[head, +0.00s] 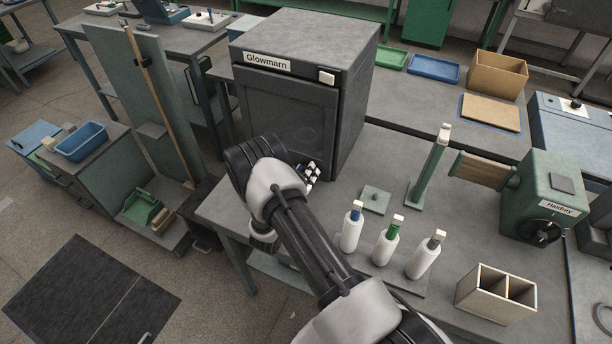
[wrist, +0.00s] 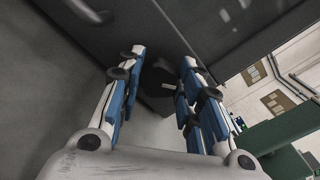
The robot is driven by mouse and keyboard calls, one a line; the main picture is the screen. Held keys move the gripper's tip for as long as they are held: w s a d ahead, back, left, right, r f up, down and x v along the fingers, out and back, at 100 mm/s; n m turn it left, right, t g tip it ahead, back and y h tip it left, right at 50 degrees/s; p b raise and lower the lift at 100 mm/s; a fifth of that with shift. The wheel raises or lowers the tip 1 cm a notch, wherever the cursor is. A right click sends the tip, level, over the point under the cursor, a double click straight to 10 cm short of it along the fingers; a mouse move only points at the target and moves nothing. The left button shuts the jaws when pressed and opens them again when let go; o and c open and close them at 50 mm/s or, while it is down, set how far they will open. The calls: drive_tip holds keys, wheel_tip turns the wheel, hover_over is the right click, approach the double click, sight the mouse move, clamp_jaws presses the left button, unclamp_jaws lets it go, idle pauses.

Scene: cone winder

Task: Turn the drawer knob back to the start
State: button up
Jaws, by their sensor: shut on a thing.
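A dark knob (wrist: 158,78) with a small pale mark shows between the fingers in the wrist view, against a dark panel. My gripper (wrist: 162,68) has blue and white fingers on both sides of it and is shut on it. In the head view my gripper (head: 312,173) is at the lower front of the dark grey cabinet labelled Glowmarn (head: 305,75). My own arm hides the knob and part of the cabinet front there. I cannot tell from the mark how far the knob is turned.
Three white bottles (head: 388,246) with coloured necks stand right of my arm. The bench (head: 340,190) has some bare top beside the cabinet.

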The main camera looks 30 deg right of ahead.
drive_tip(key=n, duration=0.4)
drive_tip(key=shift+n+b, duration=0.3)
drive_tip(key=shift+f+n, duration=0.15)
drive_tip(key=shift+n, duration=2.45)
drive_tip(key=o, duration=1.1)
drive_tip(key=shift+c, duration=0.2)
drive_tip(key=shift+a, duration=0.15)
drive_tip(key=v, duration=1.1)
drive_tip(key=shift+s+a, duration=0.3)
